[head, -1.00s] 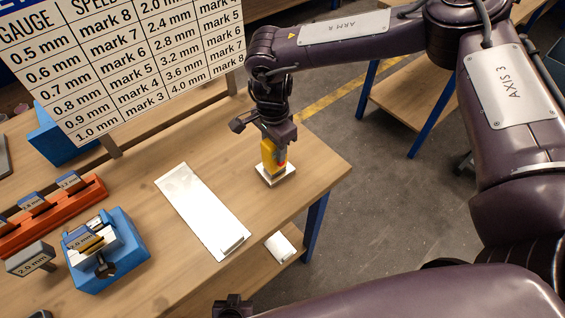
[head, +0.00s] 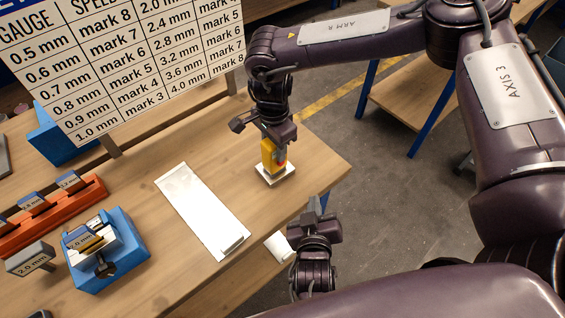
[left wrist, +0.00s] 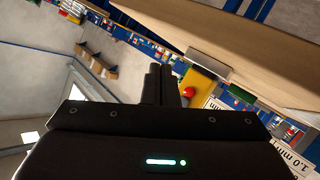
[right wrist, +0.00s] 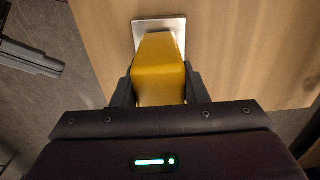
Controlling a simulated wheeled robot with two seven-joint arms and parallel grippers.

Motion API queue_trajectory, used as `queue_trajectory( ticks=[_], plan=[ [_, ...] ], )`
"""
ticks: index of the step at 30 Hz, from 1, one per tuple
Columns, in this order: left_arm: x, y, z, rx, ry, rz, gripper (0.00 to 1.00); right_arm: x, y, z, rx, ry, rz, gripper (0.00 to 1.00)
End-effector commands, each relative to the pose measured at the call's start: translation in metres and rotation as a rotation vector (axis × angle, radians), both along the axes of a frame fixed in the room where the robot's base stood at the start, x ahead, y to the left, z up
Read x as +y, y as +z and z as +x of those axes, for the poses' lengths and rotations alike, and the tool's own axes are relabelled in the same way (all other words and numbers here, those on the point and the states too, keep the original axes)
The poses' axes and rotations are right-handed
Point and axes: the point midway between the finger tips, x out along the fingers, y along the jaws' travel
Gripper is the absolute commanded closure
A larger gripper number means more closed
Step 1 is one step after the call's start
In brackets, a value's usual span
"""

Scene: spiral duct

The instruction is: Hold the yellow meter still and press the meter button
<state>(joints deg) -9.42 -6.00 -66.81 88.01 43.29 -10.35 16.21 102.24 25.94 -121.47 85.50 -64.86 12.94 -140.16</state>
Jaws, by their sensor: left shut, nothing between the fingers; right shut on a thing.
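The yellow meter (head: 268,157) stands upright on a small pale base (head: 280,178) near the table's right corner. My right gripper (head: 278,135) is shut on it from above. In the right wrist view the meter's yellow body (right wrist: 158,72) sits between the two fingers (right wrist: 160,95). The red meter button (left wrist: 188,91) shows on the meter's side in the left wrist view. My left gripper (head: 313,205) is shut and empty, off the table edge, in front of and below the meter. Its closed fingers (left wrist: 160,75) are apart from the button.
A white sheet-like panel (head: 195,205) lies left of the meter. A blue block fixture (head: 125,255) and an orange rack (head: 60,215) stand further left. The chart board (head: 130,60) rises behind. Bare tabletop surrounds the meter's base.

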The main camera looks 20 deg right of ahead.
Motion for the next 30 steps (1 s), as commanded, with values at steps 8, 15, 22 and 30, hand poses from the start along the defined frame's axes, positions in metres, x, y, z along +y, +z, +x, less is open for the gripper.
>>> queue_trajectory(
  ticks=[8,15,22,30],
  plan=[
    [-0.001,0.02,0.001,0.01,0.047,-0.054,1.0,0.0,0.0,0.0,-0.001,0.0,0.0,0.89],
    [-0.001,0.02,0.001,0.009,0.045,-0.053,1.0,0.0,0.0,0.0,-0.001,0.0,0.0,0.89],
    [0.004,0.02,0.016,0.005,0.046,-0.051,1.0,0.0,0.0,0.0,-0.001,0.0,0.0,0.89],
    [0.018,0.02,0.053,0.005,0.046,-0.05,1.0,0.0,0.0,0.0,-0.001,0.0,0.0,0.89]
  ],
)
